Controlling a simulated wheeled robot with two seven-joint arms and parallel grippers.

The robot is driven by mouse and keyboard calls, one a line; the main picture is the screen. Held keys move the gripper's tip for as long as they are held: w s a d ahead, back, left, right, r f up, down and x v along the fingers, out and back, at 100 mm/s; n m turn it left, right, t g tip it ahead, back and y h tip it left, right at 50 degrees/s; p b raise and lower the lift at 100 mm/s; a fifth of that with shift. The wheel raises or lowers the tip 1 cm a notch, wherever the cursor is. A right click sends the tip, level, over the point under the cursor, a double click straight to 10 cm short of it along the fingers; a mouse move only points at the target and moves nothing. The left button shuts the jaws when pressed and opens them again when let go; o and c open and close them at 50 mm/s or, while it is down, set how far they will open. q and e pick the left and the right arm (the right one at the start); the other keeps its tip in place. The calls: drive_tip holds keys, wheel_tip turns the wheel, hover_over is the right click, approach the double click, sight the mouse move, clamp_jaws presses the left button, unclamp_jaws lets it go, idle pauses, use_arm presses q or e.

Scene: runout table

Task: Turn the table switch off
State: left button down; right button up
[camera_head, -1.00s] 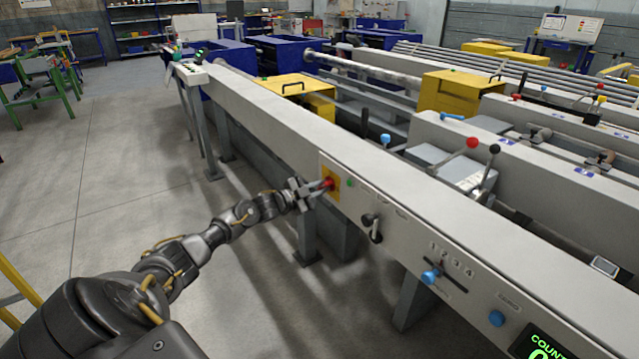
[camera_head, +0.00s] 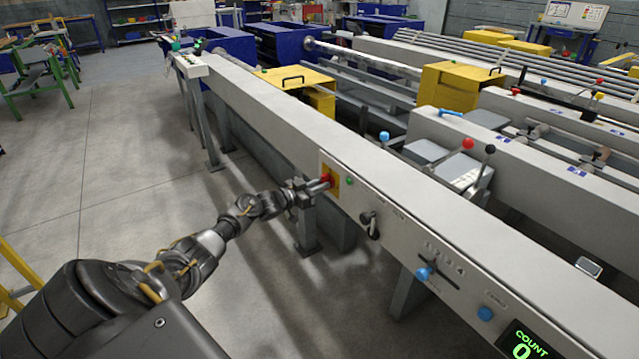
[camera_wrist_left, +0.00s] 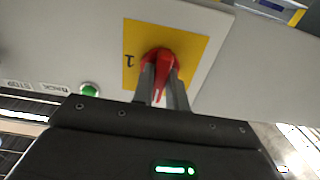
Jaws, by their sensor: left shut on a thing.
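The table switch is a red rotary knob (camera_head: 326,179) on a yellow plate (camera_head: 333,187), set in the light grey front panel of the long table. In the left wrist view the red knob (camera_wrist_left: 160,66) sits on the yellow plate (camera_wrist_left: 195,48), with a "1" printed beside it. My left gripper (camera_head: 320,185) is at the knob; its two fingers (camera_wrist_left: 160,85) are shut on it, one on each side. The fingers hide part of the knob. My right gripper is in neither view.
A green button (camera_head: 350,181) is just right of the plate, and a black-handled lever (camera_head: 371,224) is further along. A blue slider knob (camera_head: 424,273), a blue knob (camera_head: 485,313) and a green counter display (camera_head: 525,345) follow. Open floor (camera_head: 130,200) lies left.

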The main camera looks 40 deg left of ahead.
use_arm(q)
drive_tip(key=shift+n, duration=0.3)
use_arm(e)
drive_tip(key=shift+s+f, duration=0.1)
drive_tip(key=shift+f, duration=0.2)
use_arm(q)
drive_tip(key=c, duration=1.4)
unclamp_jaws()
